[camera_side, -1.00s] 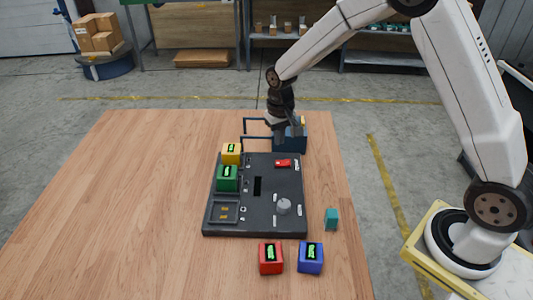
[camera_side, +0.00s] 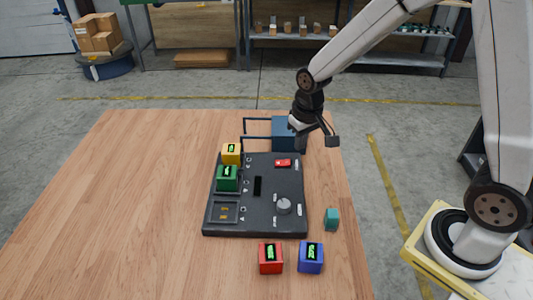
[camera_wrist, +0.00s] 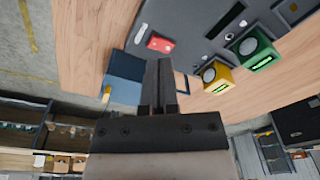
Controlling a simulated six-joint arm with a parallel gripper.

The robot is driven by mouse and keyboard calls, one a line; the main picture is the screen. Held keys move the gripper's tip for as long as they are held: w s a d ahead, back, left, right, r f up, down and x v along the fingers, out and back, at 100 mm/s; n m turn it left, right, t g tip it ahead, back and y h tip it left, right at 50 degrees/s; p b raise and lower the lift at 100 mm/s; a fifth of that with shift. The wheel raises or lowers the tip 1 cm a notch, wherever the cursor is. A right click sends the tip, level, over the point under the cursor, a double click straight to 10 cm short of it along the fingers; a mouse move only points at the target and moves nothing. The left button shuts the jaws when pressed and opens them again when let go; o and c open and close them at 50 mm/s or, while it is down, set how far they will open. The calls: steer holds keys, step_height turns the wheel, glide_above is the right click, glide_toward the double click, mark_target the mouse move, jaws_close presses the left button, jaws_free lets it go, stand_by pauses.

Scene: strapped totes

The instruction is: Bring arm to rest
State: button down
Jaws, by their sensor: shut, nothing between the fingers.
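My gripper (camera_side: 301,146) hangs near the far right edge of the table, just right of a blue box-like part (camera_side: 284,132) with a thin dark frame behind the board. In the wrist view my gripper (camera_wrist: 158,64) has its fingers together with nothing between them. The blue part (camera_wrist: 124,72) also shows there, beside the fingers. The dark board (camera_side: 270,205) lies on the wooden table (camera_side: 120,200).
On the board are a yellow cube (camera_side: 231,154), a green cube (camera_side: 227,178), a red piece (camera_side: 283,163) and a grey knob (camera_side: 284,206). A red cube (camera_side: 271,257), a blue cube (camera_side: 311,257) and a teal block (camera_side: 331,218) stand on the table. The table's left side is clear.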

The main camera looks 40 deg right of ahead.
steer(key=s+r+n+t, duration=0.1)
steer(key=s, duration=1)
steer(key=shift+a+n, duration=0.2)
steer(key=shift+n, duration=0.1)
steer(key=c, duration=1.3)
jaws_free()
